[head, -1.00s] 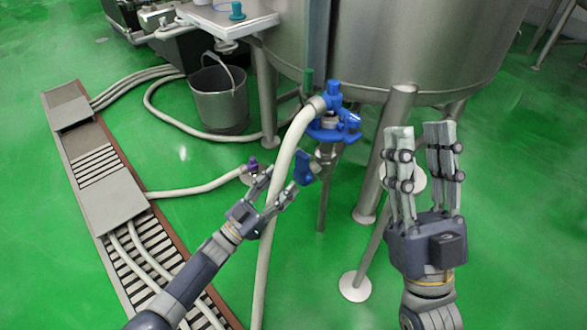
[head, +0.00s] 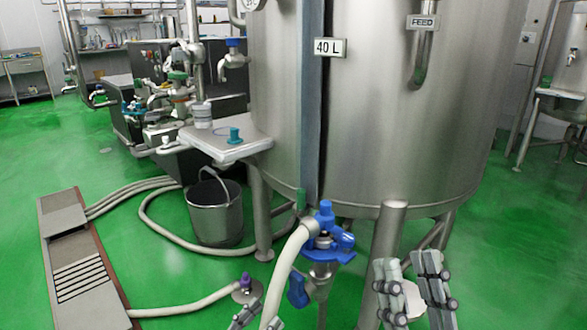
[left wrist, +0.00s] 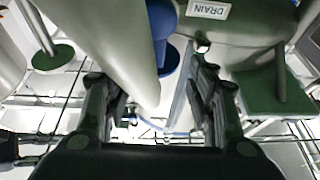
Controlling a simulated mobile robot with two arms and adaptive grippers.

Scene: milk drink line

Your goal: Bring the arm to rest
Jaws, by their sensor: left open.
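My left gripper (head: 262,316) is at the bottom edge of the head view, left of the blue valve handle (head: 297,291) and beside the pale hose (head: 285,268). Only its fingertips show there. In the left wrist view its two fingers (left wrist: 152,100) stand apart with nothing held between them; the hose (left wrist: 115,45) passes close above. My right gripper (head: 410,290) is at the lower right of the head view, its fingers apart and empty in front of a tank leg. Its palm is out of frame.
The steel tank (head: 400,120) fills the centre, with a blue valve (head: 325,240) below it. A steel bucket (head: 214,212) stands left of it. A floor drain channel (head: 80,260) runs at left.

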